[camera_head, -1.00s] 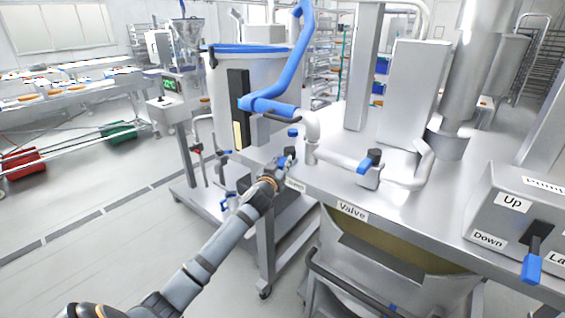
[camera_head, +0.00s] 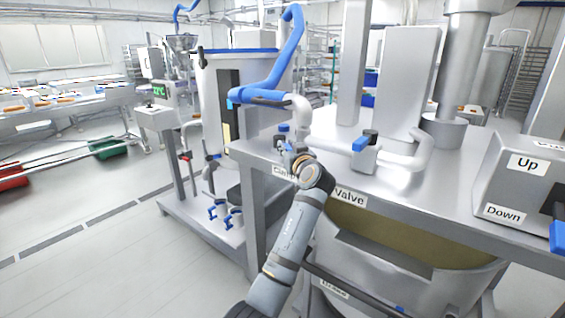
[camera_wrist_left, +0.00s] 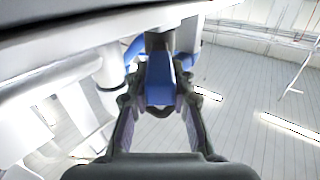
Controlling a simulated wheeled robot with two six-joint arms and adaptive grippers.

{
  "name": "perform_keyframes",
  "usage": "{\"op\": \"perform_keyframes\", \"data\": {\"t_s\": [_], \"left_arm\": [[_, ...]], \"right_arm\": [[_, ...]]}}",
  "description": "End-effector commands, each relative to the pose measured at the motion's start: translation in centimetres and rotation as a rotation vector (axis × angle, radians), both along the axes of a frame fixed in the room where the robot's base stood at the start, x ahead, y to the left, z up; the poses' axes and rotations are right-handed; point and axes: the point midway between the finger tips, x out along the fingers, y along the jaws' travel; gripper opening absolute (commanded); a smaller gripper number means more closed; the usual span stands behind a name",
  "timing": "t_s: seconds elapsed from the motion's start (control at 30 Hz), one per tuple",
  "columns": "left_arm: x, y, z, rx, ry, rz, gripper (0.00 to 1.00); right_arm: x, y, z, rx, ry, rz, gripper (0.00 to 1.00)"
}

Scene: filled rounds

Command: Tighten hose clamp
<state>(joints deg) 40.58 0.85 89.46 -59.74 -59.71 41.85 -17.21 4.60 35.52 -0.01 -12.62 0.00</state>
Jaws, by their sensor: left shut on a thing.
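The blue hose (camera_head: 283,72) bends down and joins a white pipe (camera_head: 302,118) above the steel table's left corner. Below the joint, over a label that seems to read "Clamp", a small fitting with a blue top (camera_head: 283,127) stands at the table edge. My left gripper (camera_head: 287,150) is at this fitting and partly hides it. In the left wrist view, the fingers of my left gripper (camera_wrist_left: 160,98) are shut on a blue handle (camera_wrist_left: 159,78) hanging from a dark stem. How tight the clamp sits is not visible. My right gripper is out of view.
A blue-handled valve (camera_head: 362,143) stands on the table to the right, with a "Valve" label below. A control box (camera_head: 520,180) marked "Up" and "Down" is at the far right. A low cart (camera_head: 205,215) with blue clamps is left of the table.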

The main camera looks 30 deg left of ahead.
Motion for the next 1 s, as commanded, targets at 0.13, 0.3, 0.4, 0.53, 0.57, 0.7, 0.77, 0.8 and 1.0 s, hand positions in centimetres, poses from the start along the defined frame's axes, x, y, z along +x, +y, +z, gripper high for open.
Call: {"op": "perform_keyframes", "data": {"t_s": [0.13, 0.3, 0.4, 0.53, 0.57, 0.7, 0.77, 0.8, 1.0], "left_arm": [[0.5, -0.4, -0.3, -0.001, -0.001, 0.056, 0.00], [0.7, -0.5, -0.1, 0.000, 0.000, 0.094, 0.00], [0.8, -0.6, 0.0, 0.001, -0.001, 0.103, 0.00], [0.8, -0.6, 0.1, 0.001, -0.001, 0.107, 0.00], [0.8, -0.6, 0.1, 0.001, -0.001, 0.107, 0.00], [0.8, -0.6, 0.1, 0.001, -0.001, 0.106, 0.00], [0.8, -0.5, 0.1, 0.001, -0.001, 0.106, 0.00], [0.8, -0.5, 0.1, 0.001, -0.001, 0.106, 0.26], [0.8, -0.5, 0.1, 0.001, -0.001, 0.106, 0.45]], "right_arm": [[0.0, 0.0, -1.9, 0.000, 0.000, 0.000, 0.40], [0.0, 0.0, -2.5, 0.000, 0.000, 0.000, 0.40], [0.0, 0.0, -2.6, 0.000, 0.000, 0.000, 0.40], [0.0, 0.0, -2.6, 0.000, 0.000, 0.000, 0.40], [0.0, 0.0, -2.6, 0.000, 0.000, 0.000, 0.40], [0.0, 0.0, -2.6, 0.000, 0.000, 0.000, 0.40], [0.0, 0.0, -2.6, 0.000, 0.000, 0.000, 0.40], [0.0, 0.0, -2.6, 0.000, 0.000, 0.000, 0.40], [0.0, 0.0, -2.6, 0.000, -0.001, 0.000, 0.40]]}}
